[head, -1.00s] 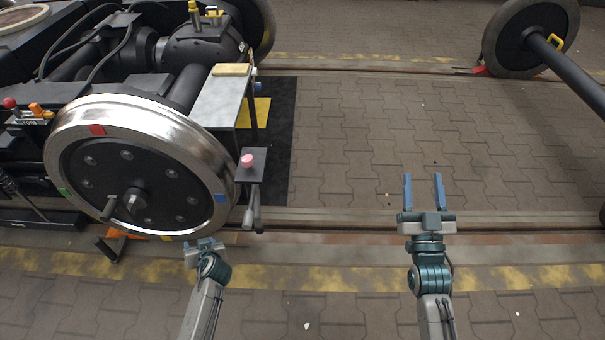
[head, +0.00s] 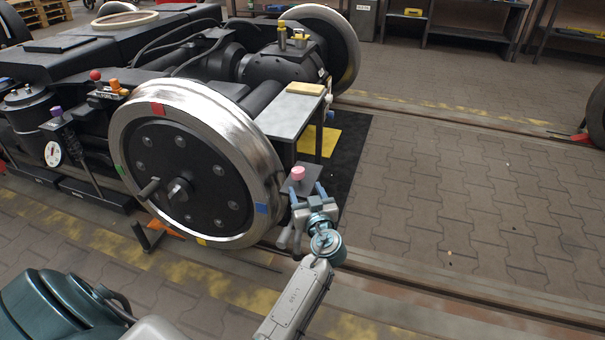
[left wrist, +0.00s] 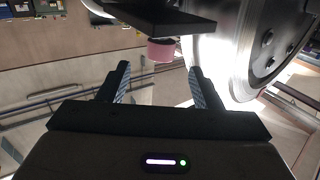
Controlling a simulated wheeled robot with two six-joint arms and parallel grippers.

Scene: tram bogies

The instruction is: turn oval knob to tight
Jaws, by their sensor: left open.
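A pink rounded knob (head: 297,173) sits on a small dark plate (head: 311,181) beside the large steel wheel. It also shows in the left wrist view as a short pink cylinder (left wrist: 161,50) against the plate (left wrist: 165,17). I cannot tell its oval outline or any tight mark. My left gripper (head: 307,191) is open at the near side of the plate. In the left wrist view its two fingers (left wrist: 159,71) stand apart, with the knob appearing between and just beyond their tips, apparently ungripped. My right gripper is out of view.
The steel wheel (head: 190,180) with coloured marks stands close left of my left gripper. A grey table-like plate (head: 300,112) lies behind the knob. Purple (head: 56,111), red (head: 95,75) and orange knobs (head: 115,86) are farther left. The paved floor (head: 440,210) at right is clear.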

